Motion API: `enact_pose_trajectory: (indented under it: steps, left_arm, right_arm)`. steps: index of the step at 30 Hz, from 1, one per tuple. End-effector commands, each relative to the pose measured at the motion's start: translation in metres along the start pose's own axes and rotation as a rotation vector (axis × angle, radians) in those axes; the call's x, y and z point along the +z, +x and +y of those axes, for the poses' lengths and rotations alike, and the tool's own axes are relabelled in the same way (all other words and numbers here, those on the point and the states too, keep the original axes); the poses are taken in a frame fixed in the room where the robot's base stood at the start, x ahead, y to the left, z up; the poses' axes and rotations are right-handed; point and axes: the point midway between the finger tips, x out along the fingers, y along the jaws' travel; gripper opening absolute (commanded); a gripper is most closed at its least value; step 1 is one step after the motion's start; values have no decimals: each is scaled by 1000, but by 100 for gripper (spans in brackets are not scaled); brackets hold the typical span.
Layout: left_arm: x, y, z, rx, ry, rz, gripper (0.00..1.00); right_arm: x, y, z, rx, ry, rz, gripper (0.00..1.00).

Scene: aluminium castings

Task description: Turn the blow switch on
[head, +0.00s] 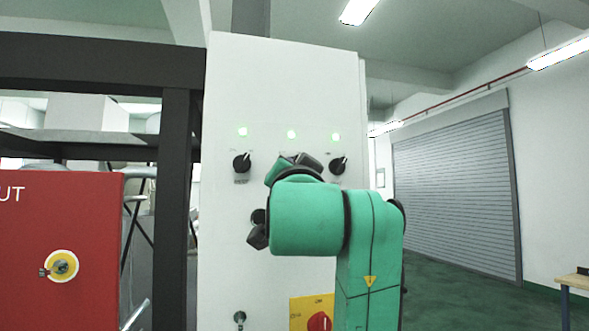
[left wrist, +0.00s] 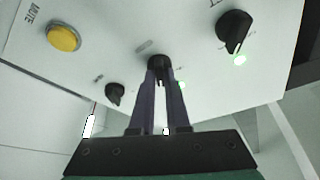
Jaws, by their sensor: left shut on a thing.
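A white control panel (head: 225,100) carries a row of black rotary switches, each under a lit green lamp. The left switch (head: 242,163) and right switch (head: 338,164) show clearly, their pointers tilted up and to the right. The labels are too small to read, so I cannot tell which is the blow switch. The middle switch is hidden by my green left arm in the head view; in the left wrist view this black switch (left wrist: 158,60) sits between the fingertips. My left gripper (left wrist: 160,78) is shut on it. My right gripper is not in view.
A yellow button (left wrist: 64,37) marked MUTE is on the panel in the left wrist view. A red switch on a yellow plate (head: 298,312) and a key switch (head: 240,317) are lower down. A red cabinet (head: 95,225) and dark frame (head: 174,220) stand left.

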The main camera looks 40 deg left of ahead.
Motion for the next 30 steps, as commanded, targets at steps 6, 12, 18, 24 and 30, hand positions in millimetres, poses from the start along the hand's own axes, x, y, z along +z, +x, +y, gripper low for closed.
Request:
enact_pose_trajectory:
  steps: [6, 12, 18, 24, 30]
  left_arm:
    - [-3, 0, -3, -5, 1, 10, 0]
    - [-3, 0, -2, -4, 1, 8, 40]
    - [-2, 0, -1, -2, 1, 5, 44]
    - [0, -7, 1, 0, 0, 5, 44]
    - [5, -55, 3, -2, -4, 8, 44]
  right_arm:
    - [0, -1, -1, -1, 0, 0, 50]
    - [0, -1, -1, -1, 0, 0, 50]
    - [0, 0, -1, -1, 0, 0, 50]
    - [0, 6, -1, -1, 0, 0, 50]
    - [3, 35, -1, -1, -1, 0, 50]
